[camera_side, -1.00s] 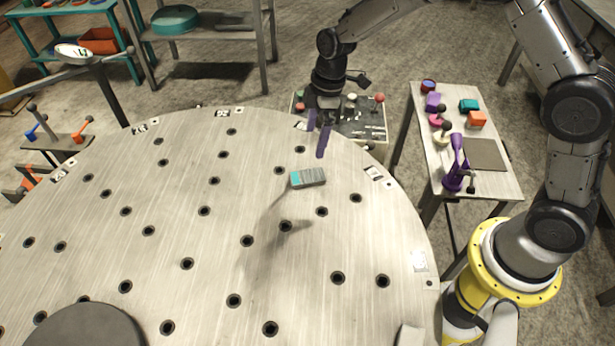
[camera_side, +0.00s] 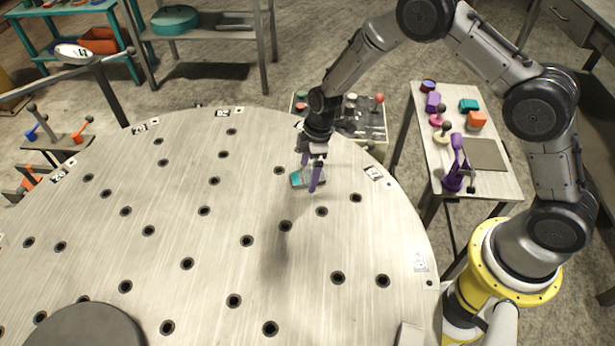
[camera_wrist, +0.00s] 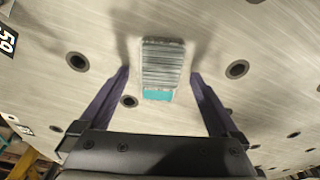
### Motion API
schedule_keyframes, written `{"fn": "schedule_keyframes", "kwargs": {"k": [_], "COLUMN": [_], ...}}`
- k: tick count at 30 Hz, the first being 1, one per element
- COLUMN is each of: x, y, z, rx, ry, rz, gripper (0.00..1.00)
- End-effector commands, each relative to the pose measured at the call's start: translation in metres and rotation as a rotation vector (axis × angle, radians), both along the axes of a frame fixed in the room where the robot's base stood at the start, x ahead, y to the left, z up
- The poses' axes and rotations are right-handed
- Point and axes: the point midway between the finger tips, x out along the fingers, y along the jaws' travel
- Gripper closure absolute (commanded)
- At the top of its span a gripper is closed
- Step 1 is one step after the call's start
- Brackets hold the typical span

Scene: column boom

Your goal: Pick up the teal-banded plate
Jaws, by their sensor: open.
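The teal-banded plate (camera_side: 296,180) is a small grey ribbed block with a teal end. It lies on the round metal table (camera_side: 200,240), toward the back right. My gripper (camera_side: 310,183) is open above it, its purple fingers pointing down, one at each side of the plate in the side view. In the wrist view the plate (camera_wrist: 160,65) sits between the two fingers of my gripper (camera_wrist: 160,72), with bare table showing on both sides. The fingers appear apart from it. In the side view the fingers hide part of the plate.
The tabletop has many dark holes and is clear around the plate. A control panel with knobs (camera_side: 372,122) stands just behind the table edge. A side table (camera_side: 505,178) with a purple clamp (camera_side: 455,172) and coloured blocks is at the right. A dark disc (camera_side: 88,330) is at the front left.

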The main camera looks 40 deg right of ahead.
Motion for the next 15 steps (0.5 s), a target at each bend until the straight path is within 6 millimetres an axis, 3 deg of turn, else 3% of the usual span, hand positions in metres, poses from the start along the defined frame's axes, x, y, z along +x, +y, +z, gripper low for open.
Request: {"fn": "schedule_keyframes", "kwargs": {"k": [7,15], "x": [0.0002,0.0001], "y": [0.0005,0.0005], "z": [-0.0022,-0.0018], "rx": [0.000,0.000], "ry": [0.000,0.000], "rz": [0.000,0.000], "gripper": [0.03,0.49]}}
